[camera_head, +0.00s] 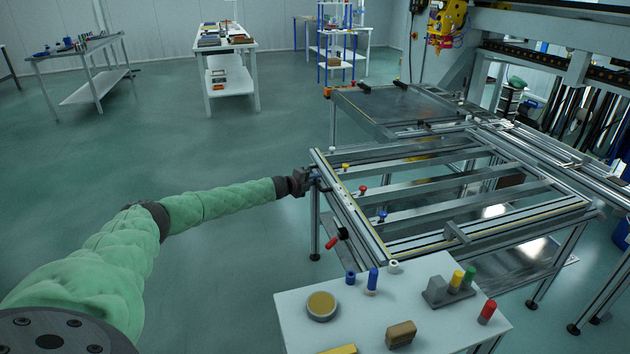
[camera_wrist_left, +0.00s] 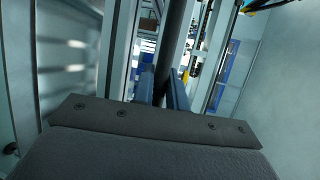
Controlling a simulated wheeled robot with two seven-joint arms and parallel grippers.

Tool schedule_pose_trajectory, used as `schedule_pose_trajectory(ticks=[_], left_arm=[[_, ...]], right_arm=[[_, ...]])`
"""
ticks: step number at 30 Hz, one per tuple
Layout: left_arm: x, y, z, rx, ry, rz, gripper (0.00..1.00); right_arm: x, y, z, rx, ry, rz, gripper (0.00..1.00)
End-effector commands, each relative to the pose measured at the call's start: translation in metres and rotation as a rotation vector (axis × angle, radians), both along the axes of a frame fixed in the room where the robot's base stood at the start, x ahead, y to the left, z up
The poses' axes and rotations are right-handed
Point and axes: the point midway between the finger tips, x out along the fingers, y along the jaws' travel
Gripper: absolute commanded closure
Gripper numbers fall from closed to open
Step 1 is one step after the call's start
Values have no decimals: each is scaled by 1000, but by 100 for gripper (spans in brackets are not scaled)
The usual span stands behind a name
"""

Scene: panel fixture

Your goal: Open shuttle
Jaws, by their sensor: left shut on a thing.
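The metal panel frame (camera_head: 450,190), likely the shuttle, lies level on legs, with aluminium rails, crossbars and small coloured knobs. My left gripper (camera_head: 316,181) is at the frame's left edge, with the green arm reaching in from the left. In the left wrist view my two bluish fingers (camera_wrist_left: 163,88) are shut on a dark bar (camera_wrist_left: 176,45) that runs between them. In the head view the grip itself is small and mostly hidden by the gripper body. My right gripper is not in view.
A white table (camera_head: 350,310) with coloured cylinders and small blocks stands in front of the frame. A red-ended lever (camera_head: 331,243) sticks out below the frame's left edge. A second fixture table (camera_head: 385,105) stands behind. The floor (camera_head: 200,150) left of the frame is clear.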

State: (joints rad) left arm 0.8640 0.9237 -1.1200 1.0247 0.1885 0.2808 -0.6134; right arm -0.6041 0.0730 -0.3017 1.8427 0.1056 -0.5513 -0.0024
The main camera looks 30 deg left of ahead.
Motion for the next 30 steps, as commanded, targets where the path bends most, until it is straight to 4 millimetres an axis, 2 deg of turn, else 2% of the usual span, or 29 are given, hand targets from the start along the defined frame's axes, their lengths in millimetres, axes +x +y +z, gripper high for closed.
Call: schedule_pose_trajectory(ticks=[5, 11, 30], left_arm=[[-6, 5, -1, 1, 2, 0, 100], [-29, 24, -3, 3, 4, 0, 100], [-146, 124, -4, 3, 5, 0, 100]], right_arm=[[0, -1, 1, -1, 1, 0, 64], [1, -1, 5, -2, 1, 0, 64], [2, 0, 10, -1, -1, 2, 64]])
